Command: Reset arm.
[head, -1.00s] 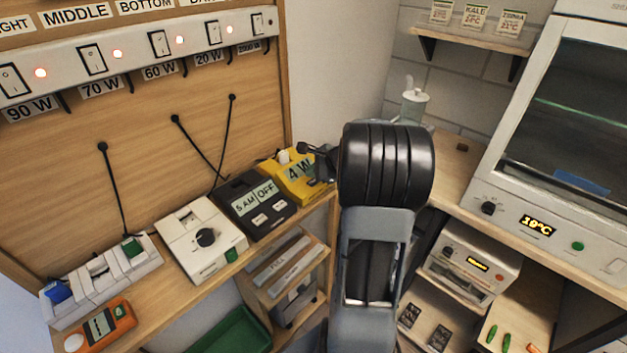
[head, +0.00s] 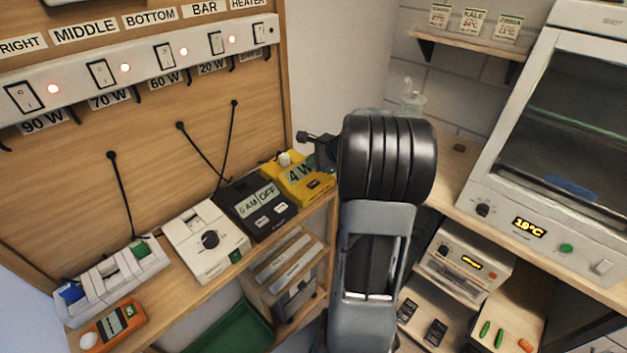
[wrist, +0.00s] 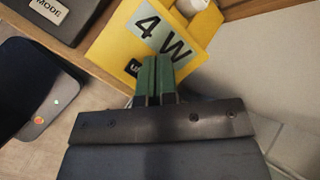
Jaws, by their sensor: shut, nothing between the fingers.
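My gripper (wrist: 156,66) shows in the wrist view with its green fingers together and nothing between them. It is in front of the yellow box labelled 4 W (wrist: 113,62), and I cannot tell whether it touches it. The yellow box (head: 318,186) is just left of the arm there, at the right end of the wooden shelf.
A glass-fronted cabinet (head: 529,228) stands at the right.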

